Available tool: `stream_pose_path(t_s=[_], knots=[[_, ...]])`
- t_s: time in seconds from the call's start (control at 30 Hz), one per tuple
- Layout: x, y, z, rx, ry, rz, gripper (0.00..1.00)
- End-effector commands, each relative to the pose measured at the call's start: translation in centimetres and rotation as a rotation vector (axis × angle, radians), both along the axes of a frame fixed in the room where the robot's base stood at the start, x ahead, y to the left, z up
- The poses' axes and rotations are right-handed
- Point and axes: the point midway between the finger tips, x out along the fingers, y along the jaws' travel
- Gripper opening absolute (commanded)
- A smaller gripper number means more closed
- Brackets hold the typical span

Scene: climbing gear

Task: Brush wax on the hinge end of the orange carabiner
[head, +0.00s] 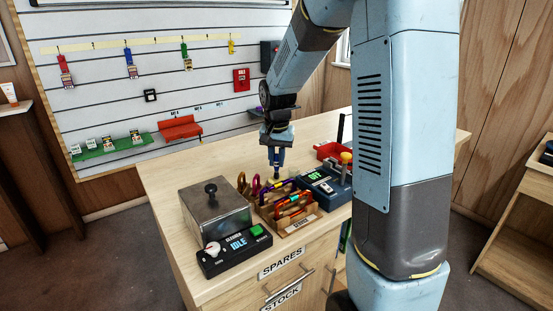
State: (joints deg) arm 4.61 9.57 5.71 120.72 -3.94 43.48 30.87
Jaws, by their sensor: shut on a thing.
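My gripper (276,168) points down above the back of a wooden rack (287,229) on the bench. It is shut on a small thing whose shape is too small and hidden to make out. Several coloured carabiners (292,202) stand in the rack, with orange, red, purple and green among them. I cannot tell which is the orange carabiner of the task, nor where its hinge end lies. I cannot make out a wax brush or a wax pot. My gripper's tips look close to the rack's back edge; contact cannot be told.
A metal box with a black knob (215,207) and a cleaner panel reading IDLE (236,249) stand left of the rack. A dark blue device with a green display (323,185) and a red tray (333,152) stand to the right. The bench's back left (180,168) is clear.

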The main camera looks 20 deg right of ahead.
Motion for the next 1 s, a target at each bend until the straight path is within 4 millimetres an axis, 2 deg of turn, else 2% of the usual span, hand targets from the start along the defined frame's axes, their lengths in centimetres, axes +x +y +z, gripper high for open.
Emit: stream_pose_path(t_s=[1.0], knots=[[0.0,0.08,-0.8,0.0,0.001,0.001,0.0]])
